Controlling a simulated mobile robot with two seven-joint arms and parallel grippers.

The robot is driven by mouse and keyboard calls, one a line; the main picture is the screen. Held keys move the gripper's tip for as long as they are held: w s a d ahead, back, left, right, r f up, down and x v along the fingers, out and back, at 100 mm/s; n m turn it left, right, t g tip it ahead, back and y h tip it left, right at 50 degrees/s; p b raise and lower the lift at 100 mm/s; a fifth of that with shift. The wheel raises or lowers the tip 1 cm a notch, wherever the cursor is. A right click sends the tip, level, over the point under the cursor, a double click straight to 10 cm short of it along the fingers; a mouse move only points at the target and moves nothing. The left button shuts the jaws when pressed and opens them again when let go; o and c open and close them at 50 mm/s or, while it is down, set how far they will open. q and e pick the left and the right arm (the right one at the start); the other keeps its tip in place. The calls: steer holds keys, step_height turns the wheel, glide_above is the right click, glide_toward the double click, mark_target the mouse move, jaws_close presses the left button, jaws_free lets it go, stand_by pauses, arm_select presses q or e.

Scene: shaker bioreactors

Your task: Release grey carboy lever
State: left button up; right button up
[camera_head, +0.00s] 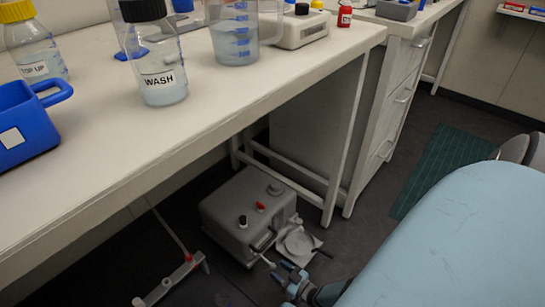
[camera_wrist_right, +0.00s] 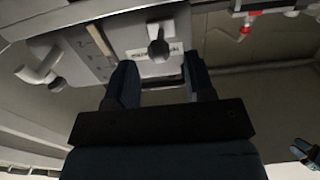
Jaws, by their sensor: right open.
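In the right wrist view, the carboy's grey face (camera_wrist_right: 110,50) fills the top middle. It bears a dark round-headed lever (camera_wrist_right: 158,48) over a pale label. My right gripper (camera_head: 290,276) is low in front of the carboy. Its fingers (camera_wrist_right: 163,80) are open, with nothing between them and the lever just beyond. I cannot tell whether they touch the carboy.
A bench leg (camera_head: 343,150) stands behind. The bench top (camera_head: 110,135) overhangs the area and carries bottles and a blue container (camera_head: 22,120).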

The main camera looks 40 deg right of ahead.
mark_target(275, 267)
steer(key=shift+w+a, duration=0.2)
steer(key=shift+w, duration=1.6)
arm_select(q)
steer(key=shift+w+a+m, duration=0.1)
steer(key=shift+w+m, duration=0.05)
steer(key=shift+m, duration=0.15)
